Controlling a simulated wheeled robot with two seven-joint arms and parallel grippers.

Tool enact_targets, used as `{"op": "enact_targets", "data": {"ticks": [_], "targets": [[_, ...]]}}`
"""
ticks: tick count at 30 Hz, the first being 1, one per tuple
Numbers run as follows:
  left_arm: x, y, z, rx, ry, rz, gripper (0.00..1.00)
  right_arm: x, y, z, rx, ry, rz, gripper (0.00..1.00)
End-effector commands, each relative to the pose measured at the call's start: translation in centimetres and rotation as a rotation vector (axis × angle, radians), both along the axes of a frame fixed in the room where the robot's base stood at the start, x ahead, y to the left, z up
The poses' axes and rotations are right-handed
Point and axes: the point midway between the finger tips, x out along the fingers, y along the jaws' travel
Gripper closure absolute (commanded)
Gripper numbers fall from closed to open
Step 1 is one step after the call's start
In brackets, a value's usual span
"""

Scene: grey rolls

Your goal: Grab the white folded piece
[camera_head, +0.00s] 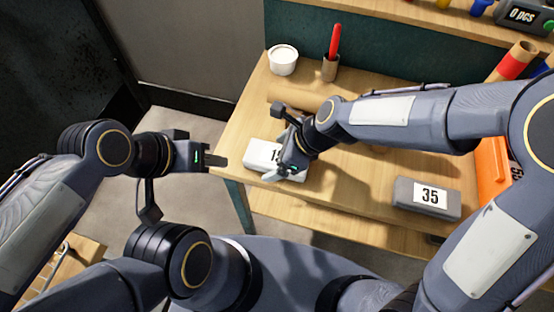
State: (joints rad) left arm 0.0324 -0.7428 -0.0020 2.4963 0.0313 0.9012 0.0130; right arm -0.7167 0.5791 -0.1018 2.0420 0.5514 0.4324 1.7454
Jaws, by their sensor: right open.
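A white folded piece (262,153) with a partly covered number label lies near the left front part of the wooden table (345,195). My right gripper (276,174) is open over its right side and hides part of it and its label. I cannot tell whether the fingers touch it. My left gripper (215,162) is left of the table edge, out over the floor, with its fingers pointing right toward the white piece. Its fingers overlap in this view, so its opening is unclear.
A grey piece labelled 35 (427,198) lies right of my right gripper. An orange piece (491,170) is at the right. A brown roll (292,96) lies behind my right gripper.

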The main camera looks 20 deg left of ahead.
Motion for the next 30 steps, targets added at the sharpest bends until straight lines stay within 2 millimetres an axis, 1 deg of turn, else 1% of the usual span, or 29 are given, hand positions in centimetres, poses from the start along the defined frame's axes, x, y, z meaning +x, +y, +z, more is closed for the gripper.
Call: {"op": "enact_targets", "data": {"ticks": [1,3,8,9,18,21,27,30], "targets": [[0.00,0.00,-0.19,0.000,0.000,0.000,0.64,-0.01,0.22,-0.43,0.000,0.001,0.001,0.11],[0.00,0.00,-0.19,0.000,0.000,0.000,0.64,-0.01,0.35,-0.57,0.000,0.001,0.001,0.11],[0.00,0.00,-0.14,0.000,0.000,0.000,0.64,0.00,0.35,-0.51,0.000,-0.001,0.001,0.11],[0.00,0.00,-0.14,0.000,0.000,0.000,0.64,0.00,0.34,-0.51,0.000,-0.001,0.001,0.12],[0.00,0.00,-0.14,0.000,0.000,0.000,0.64,0.00,0.33,-0.49,0.000,-0.001,0.001,0.52],[0.00,0.00,-0.14,0.000,0.000,0.000,0.64,0.01,0.33,-0.46,0.001,-0.001,0.001,0.63],[0.00,-0.01,-0.12,0.000,0.000,0.000,0.64,0.01,0.34,-0.42,0.001,-0.001,0.000,0.63],[0.00,0.00,0.02,0.000,0.000,0.000,0.64,0.02,0.36,-0.09,0.001,-0.002,0.001,0.63]]}}
